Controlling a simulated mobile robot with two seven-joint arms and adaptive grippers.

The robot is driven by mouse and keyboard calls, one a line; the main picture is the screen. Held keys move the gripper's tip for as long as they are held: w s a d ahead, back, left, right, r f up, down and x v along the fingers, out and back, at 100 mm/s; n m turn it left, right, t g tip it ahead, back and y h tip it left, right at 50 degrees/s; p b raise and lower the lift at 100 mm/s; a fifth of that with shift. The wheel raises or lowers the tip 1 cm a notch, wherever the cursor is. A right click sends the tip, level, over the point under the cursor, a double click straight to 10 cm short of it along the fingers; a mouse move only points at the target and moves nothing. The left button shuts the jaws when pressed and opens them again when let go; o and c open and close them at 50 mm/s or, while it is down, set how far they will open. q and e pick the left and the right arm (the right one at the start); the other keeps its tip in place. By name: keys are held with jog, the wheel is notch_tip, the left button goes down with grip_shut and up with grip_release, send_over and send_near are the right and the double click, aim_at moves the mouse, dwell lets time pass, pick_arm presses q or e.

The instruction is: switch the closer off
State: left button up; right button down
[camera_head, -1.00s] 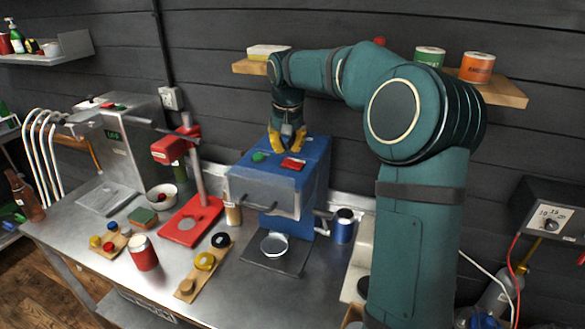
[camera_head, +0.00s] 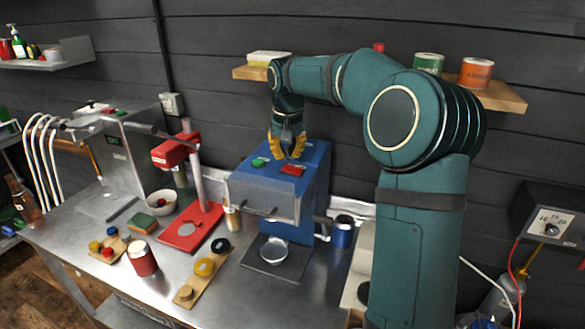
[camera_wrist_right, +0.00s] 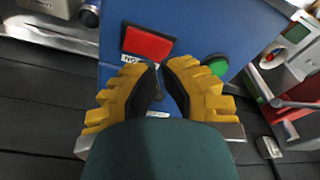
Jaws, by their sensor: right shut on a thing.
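The closer is a blue machine with a grey hooded front (camera_head: 262,193) on the steel bench. Its sloping top has a green button (camera_head: 260,162) and a red button (camera_head: 292,170). My right gripper (camera_head: 287,154) is at the back of this top, its yellow fingers just behind the two buttons. In the right wrist view, the red button (camera_wrist_right: 147,43) is ahead of the left finger and the green button (camera_wrist_right: 214,65) beside the right one. The fingertips (camera_wrist_right: 163,68) are close together; what they grip cannot be made out. I cannot see whether they touch the closer. My left gripper is out of view.
A red press (camera_head: 188,228) stands left of the closer. A wall shelf (camera_head: 500,95) with tins is above.

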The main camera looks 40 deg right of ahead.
aim_at(287, 167)
jog(key=shift+f+b, duration=1.1)
jog(key=shift+f, duration=0.7)
dwell(1.4)
jog(key=shift+r+p, duration=0.75)
notch_tip(287, 167, up, 4)
jog(key=p, duration=0.3)
jog(key=shift+f, duration=0.1)
jog(key=shift+r+p, duration=0.85)
jog(key=shift+r, duration=0.15)
jog(key=shift+f, duration=0.1)
